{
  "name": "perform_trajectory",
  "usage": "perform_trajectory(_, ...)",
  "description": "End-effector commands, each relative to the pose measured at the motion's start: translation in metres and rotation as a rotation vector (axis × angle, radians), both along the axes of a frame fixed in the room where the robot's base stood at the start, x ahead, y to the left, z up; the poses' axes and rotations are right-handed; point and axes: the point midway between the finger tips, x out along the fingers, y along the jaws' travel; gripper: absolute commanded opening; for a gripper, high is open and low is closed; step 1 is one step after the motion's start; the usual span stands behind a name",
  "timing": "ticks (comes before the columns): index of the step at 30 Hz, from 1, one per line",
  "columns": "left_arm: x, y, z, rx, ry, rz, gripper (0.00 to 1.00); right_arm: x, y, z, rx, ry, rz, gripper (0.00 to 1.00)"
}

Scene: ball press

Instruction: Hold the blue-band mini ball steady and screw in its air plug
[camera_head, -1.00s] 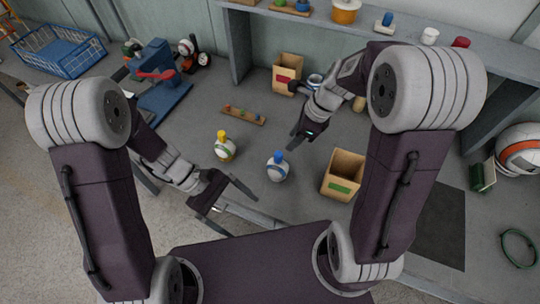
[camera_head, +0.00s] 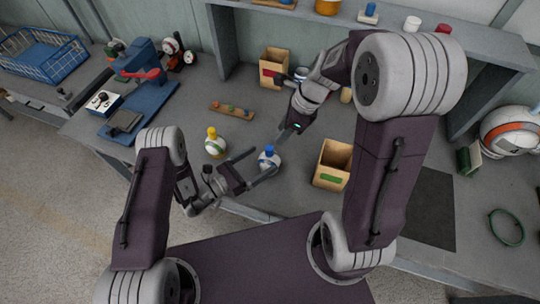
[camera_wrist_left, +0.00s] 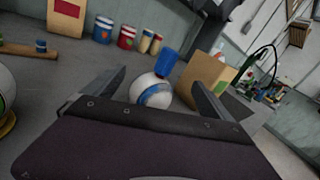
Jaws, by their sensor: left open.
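The blue-band mini ball (camera_head: 269,162) stands on the grey bench, white with a blue upright plug (camera_head: 269,149) on its top. My left gripper (camera_head: 266,161) is open at the ball, one finger on each side. In the left wrist view the ball (camera_wrist_left: 152,92) and its tilted-looking blue plug (camera_wrist_left: 166,62) show between the spread fingers; contact cannot be told. My right gripper (camera_head: 283,137) hangs above and just behind the ball, pointing down toward it; its finger gap is too small to judge.
A yellow-plugged ball (camera_head: 215,148) stands close left of my left gripper. An open box with a green label (camera_head: 332,179) is right of the blue-band ball. A wooden plug strip (camera_head: 231,111) lies behind; a blue press (camera_head: 143,68) stands left. A shelf (camera_head: 440,43) overhangs the back.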

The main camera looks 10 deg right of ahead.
Motion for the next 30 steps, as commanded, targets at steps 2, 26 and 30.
perform_trajectory(2, -0.001, 0.000, -0.022, 0.001, 0.004, 0.000, 0.95, 0.000, 0.000, 0.000, 0.000, 0.000, 0.000, 0.36)
perform_trajectory(26, 0.028, -0.070, -0.042, 0.001, 0.000, -0.001, 0.95, 0.000, 0.000, 0.000, 0.000, 0.000, 0.000, 0.36)
perform_trajectory(30, 0.028, -0.070, -0.042, 0.001, 0.000, -0.001, 0.65, 0.000, 0.000, 0.000, 0.000, 0.000, 0.000, 0.36)
